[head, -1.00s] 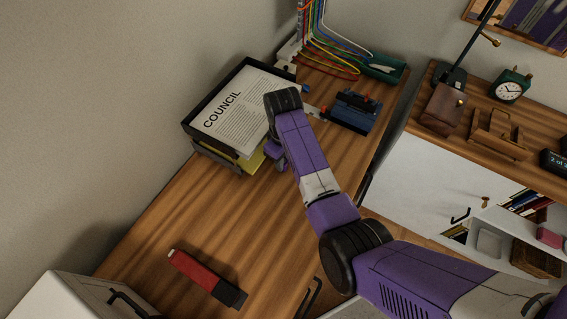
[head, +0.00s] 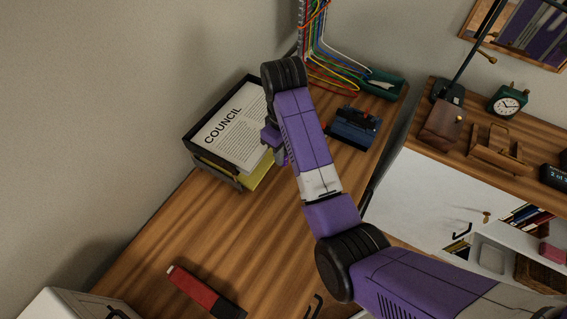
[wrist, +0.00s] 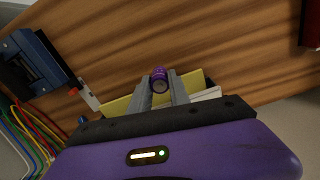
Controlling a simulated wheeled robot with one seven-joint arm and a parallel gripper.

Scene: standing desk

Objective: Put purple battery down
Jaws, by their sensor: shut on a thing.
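The purple battery (wrist: 159,80) is a small cylinder held between the two finger tips of my gripper (wrist: 160,88) in the wrist view. My gripper is shut on it, with the desk top beyond and the paper tray's edge below it in that view. In the head view my gripper (head: 272,140) is mostly hidden behind my own purple arm, at the right side of the paper tray. The battery cannot be made out in the head view.
A paper tray (head: 200,160) holds a sheet headed COUNCIL (head: 228,130). A blue device (head: 354,128) stands to its right, with coloured cables (head: 325,60) behind. A red and black object (head: 200,290) lies nearer. The desk between (head: 235,225) is clear.

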